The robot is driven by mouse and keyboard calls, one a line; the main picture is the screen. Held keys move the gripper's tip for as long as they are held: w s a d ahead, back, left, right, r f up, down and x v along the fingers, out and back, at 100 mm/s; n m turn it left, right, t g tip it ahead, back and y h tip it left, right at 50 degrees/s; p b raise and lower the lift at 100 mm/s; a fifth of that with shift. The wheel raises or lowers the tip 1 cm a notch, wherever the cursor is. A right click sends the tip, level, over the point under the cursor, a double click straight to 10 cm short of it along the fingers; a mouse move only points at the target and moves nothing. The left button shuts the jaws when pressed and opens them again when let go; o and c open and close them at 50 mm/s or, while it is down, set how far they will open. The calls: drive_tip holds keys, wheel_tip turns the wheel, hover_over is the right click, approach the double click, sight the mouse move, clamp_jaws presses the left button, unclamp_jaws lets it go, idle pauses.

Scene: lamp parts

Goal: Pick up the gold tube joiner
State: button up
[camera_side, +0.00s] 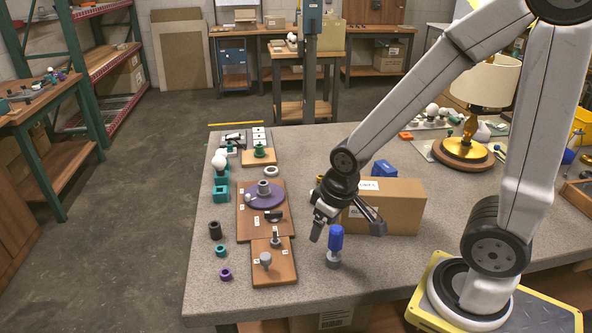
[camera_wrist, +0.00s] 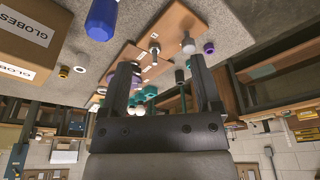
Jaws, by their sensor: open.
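My gripper (camera_side: 347,224) is open and empty in the side view, with its fingers spread in front of the cardboard box. In the wrist view my gripper (camera_wrist: 160,64) shows both dark fingers apart with nothing held between them. A small gold ring-shaped piece (camera_wrist: 64,72), which looks like the gold tube joiner, lies on the grey table near the box in the wrist view, left of my fingers and apart from them.
The cardboard box marked GLOBES (camera_side: 397,205) stands close behind my gripper. A blue-handled tool (camera_side: 336,238) stands upright just in front. Wooden boards (camera_side: 244,222) with fitted parts lie left. A white ring (camera_side: 271,171) lies beyond them. The front table strip is mostly clear.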

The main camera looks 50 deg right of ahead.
drive_tip(key=shift+r, duration=0.2)
drive_tip(key=shift+w+v, duration=0.55)
drive_tip(key=shift+v, duration=1.8)
drive_tip(key=w+d+m+t+y, duration=0.3)
drive_tip(key=w+d+m+y, duration=0.2)
drive_tip(key=w+d+m, duration=1.2)
drive_tip(key=s+d+m+t+h, duration=0.2)
drive_tip(key=d+m+t, duration=0.5)
drive_tip(key=d+m, duration=1.05)
drive_tip(key=n, duration=0.1)
approach(321, 179)
drive_tip(key=w, duration=0.1)
drive_tip(key=w+d+f, duration=0.1)
drive_tip(key=shift+w+f, duration=0.25)
drive_tip(key=shift+w, duration=0.1)
drive_tip(key=shift+f+t, duration=0.3)
drive_tip(key=shift+x, duration=3.9)
